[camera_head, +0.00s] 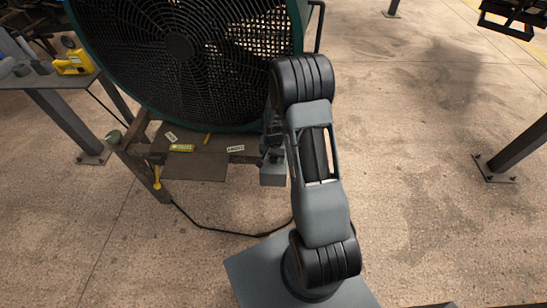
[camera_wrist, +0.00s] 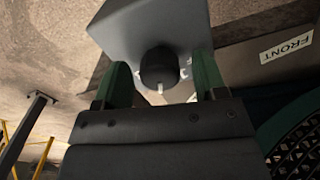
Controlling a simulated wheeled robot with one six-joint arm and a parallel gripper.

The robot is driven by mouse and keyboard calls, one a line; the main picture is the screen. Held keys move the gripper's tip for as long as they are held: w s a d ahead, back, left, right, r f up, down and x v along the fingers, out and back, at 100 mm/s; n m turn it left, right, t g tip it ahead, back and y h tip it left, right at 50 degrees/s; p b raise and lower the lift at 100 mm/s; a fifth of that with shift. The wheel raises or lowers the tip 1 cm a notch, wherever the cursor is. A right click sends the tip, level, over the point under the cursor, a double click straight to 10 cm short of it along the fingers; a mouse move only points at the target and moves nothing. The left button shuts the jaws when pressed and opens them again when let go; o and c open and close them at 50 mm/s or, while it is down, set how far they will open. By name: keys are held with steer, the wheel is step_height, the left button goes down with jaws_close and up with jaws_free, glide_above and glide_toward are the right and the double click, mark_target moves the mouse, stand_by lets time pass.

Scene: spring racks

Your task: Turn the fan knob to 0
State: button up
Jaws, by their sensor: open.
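A large round fan (camera_head: 180,48) with a green rim and black grille stands on a wooden stand at the upper left of the head view. A small grey control box (camera_head: 272,176) hangs at the stand's right end. In the wrist view the box (camera_wrist: 130,30) carries a round black knob (camera_wrist: 158,66) with a white pointer toward the bottom of the picture. My gripper (camera_wrist: 161,72) is open, its two green fingers on either side of the knob, with visible gaps. In the head view my gripper is mostly hidden beside my arm. No dial numbers are readable.
A "FRONT" label (camera_wrist: 286,45) is on the panel beside the box. A metal table (camera_head: 50,80) with a yellow tool (camera_head: 75,63) stands at left. A black cable (camera_head: 215,230) lies on the floor. The floor at right is mostly clear.

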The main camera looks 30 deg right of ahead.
steer(key=shift+f, duration=0.1)
steer(key=c, duration=0.9)
steer(key=shift+n, duration=0.3)
steer(key=n+b, duration=0.1)
steer(key=n, duration=0.2)
steer(key=n+b, duration=0.1)
steer(key=n, duration=0.3)
steer(key=shift+n, duration=0.3)
steer(key=n, duration=0.4)
steer(key=shift+b, duration=0.35)
steer(key=shift+n, duration=1.8)
